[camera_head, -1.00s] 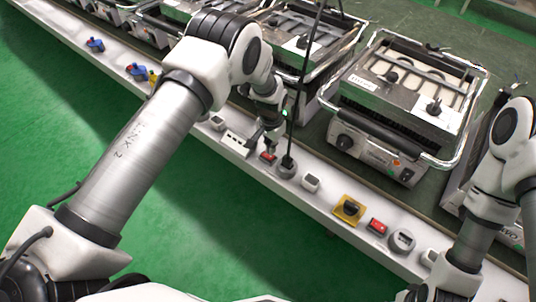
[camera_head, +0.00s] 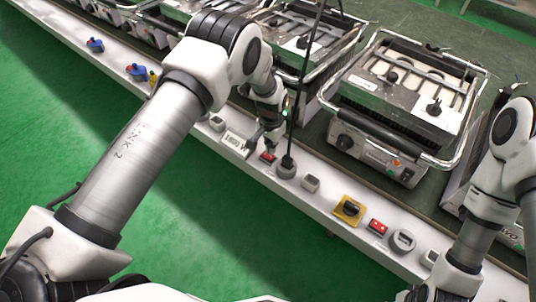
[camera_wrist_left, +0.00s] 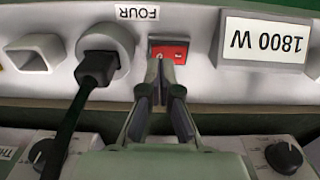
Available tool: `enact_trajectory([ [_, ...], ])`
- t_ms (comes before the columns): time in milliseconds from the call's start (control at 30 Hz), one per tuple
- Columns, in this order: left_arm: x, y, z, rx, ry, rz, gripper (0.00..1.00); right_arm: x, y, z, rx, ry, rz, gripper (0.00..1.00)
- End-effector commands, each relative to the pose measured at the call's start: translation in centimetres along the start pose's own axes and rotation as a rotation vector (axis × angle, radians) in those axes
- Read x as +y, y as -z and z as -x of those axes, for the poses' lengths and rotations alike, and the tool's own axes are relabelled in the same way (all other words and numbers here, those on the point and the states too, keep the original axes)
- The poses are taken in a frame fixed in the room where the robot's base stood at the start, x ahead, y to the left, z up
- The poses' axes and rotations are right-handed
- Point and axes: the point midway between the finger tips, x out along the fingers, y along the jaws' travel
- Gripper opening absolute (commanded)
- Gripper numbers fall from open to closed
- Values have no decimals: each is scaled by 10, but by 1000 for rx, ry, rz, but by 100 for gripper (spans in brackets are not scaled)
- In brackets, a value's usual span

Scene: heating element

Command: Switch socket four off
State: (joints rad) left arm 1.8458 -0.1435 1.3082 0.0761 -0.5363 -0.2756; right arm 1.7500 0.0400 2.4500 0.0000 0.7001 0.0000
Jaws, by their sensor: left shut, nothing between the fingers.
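The red switch (camera_head: 268,157) of socket four sits on the white rail. It also shows in the left wrist view (camera_wrist_left: 170,52), beside the label FOUR (camera_wrist_left: 138,13). The round grey socket (camera_head: 286,167) next to it holds a black plug (camera_wrist_left: 97,66) with a cable. My left gripper (camera_head: 269,146) is shut and empty, its fingertips (camera_wrist_left: 162,62) at the switch and covering part of it. I cannot tell whether they touch it. The display (camera_wrist_left: 265,42) beside the switch reads 1800 W. My right gripper (camera_head: 428,293) is partly visible at the bottom edge; its fingers are unclear.
Contact grills, one at the right (camera_head: 400,100), stand behind the rail. A black cable (camera_head: 303,80) hangs down close to my left gripper. Another red switch (camera_head: 377,227) and a yellow-plated rotary switch (camera_head: 348,209) sit further right. Green floor (camera_head: 210,240) lies in front.

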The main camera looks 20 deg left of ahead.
Motion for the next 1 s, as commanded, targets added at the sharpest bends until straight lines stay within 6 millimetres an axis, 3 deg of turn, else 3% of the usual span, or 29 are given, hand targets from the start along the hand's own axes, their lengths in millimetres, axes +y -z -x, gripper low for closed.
enact_trajectory([
  [1000, 0, 0, -16, 0, 0, 0, 0, 0, 0, -11, 0, 0, 0, 40],
])
